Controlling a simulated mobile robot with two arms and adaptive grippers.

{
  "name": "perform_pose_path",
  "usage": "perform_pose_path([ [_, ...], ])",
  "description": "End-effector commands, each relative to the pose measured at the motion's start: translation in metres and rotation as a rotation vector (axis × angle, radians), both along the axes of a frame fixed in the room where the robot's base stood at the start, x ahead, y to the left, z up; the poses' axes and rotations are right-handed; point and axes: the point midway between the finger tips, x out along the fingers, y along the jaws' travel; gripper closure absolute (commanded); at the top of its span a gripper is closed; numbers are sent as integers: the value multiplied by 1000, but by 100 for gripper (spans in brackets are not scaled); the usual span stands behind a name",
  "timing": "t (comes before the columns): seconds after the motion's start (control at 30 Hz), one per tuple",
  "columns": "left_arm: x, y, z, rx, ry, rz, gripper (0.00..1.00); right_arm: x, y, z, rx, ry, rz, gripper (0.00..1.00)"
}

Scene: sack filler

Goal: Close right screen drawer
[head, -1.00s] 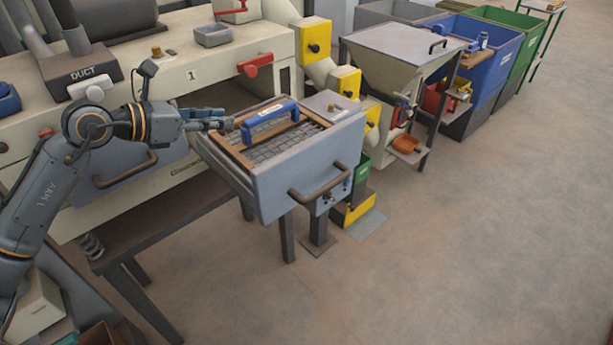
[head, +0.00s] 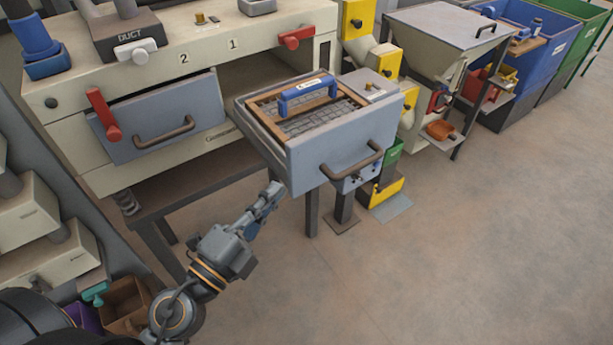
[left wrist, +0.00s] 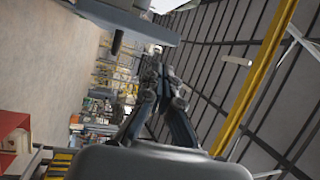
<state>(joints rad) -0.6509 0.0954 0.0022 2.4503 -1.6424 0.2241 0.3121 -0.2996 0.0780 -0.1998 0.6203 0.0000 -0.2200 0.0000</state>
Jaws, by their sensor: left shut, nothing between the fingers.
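The right screen drawer (head: 335,150) is pulled out from the cream machine, below the number 1. It holds a wood-framed screen (head: 262,111) with a blue handle (head: 308,92) on top. A dark bar handle (head: 340,171) is on its grey front. My left gripper (head: 276,190) is shut and empty, in front of and below the drawer's left side, apart from the bar handle. It also shows in the left wrist view (left wrist: 157,78), fingers together. The left drawer (head: 165,125), below the number 2, sits closed or nearly so. My right gripper is out of view.
Red levers (head: 104,115) and (head: 296,38) are on the machine front. A yellow-marked chute and a hopper (head: 435,40) stand right of the drawer. The floor in front is clear.

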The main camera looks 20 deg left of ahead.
Motion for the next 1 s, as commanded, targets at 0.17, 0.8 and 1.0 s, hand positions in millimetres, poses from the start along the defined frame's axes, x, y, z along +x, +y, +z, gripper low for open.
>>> perform_pose_path([
  [0.17, -25, -22, -27, 134, 104, -85, 100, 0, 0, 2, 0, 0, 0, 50],
  [0.8, 51, -63, -31, 171, 132, -108, 100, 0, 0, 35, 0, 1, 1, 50],
  [1.0, 75, -50, -34, 179, 134, -106, 100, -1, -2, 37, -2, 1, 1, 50],
])
